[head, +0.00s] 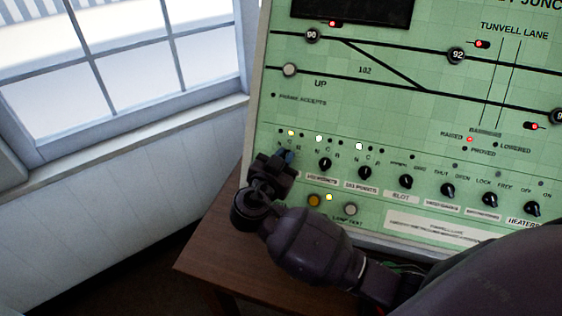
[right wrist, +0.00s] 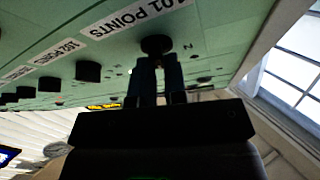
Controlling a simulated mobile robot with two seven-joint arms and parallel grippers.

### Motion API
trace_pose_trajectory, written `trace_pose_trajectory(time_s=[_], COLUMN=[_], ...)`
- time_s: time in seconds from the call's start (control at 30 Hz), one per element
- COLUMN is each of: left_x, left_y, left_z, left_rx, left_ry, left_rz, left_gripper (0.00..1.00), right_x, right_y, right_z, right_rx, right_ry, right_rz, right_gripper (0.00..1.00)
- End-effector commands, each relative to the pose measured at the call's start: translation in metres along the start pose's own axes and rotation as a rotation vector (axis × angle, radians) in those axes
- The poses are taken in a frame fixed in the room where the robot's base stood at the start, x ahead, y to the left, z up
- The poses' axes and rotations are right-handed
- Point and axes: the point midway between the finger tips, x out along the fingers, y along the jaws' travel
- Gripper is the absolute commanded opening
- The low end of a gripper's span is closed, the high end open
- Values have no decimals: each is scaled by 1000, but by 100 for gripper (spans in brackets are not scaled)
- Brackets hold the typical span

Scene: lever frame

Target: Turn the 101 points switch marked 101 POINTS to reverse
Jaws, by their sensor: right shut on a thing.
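The 101 points switch is a small black rotary knob (right wrist: 157,45) on the green panel, beside the white label reading 101 POINTS (right wrist: 140,17) in the right wrist view. My right gripper (right wrist: 158,68) is shut on this knob, its two dark fingers at either side. Which way the knob points cannot be made out. A yellowish lamp (head: 291,132) is lit just above the gripper. My left gripper is not in view.
Similar knobs stand close to the right, the nearest a black knob (head: 325,164). Buttons and lamps, including an amber button (head: 314,200), lie just below. The panel (head: 375,100) stands on a wooden desk (head: 210,248). A window (head: 120,60) is at left.

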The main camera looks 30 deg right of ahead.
Motion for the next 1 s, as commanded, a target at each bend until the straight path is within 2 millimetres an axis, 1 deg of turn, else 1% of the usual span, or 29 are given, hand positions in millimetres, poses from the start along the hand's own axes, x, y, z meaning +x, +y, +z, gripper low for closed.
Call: trace_pose_trajectory(time_s=[0.03, 0.07, 0.3, 0.6, 0.8, 1.0], left_x=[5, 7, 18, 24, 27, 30], left_y=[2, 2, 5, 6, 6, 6], left_z=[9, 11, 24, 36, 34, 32], left_rx=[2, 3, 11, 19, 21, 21], left_ry=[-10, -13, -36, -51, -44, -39], left_rz=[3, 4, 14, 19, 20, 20], left_gripper=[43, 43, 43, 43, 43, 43], right_x=[0, 0, 0, 1, 1, 1], right_y=[1, 1, 1, 0, 0, 0], right_z=[9, 10, 9, 4, 2, 0], right_rx=[35, 59, 237, 403, 461, 483], right_ry=[-9, -9, -7, -3, -1, 0], right_rz=[22, 36, 131, 216, 245, 255], right_gripper=[0, 0, 0, 0, 0, 0])
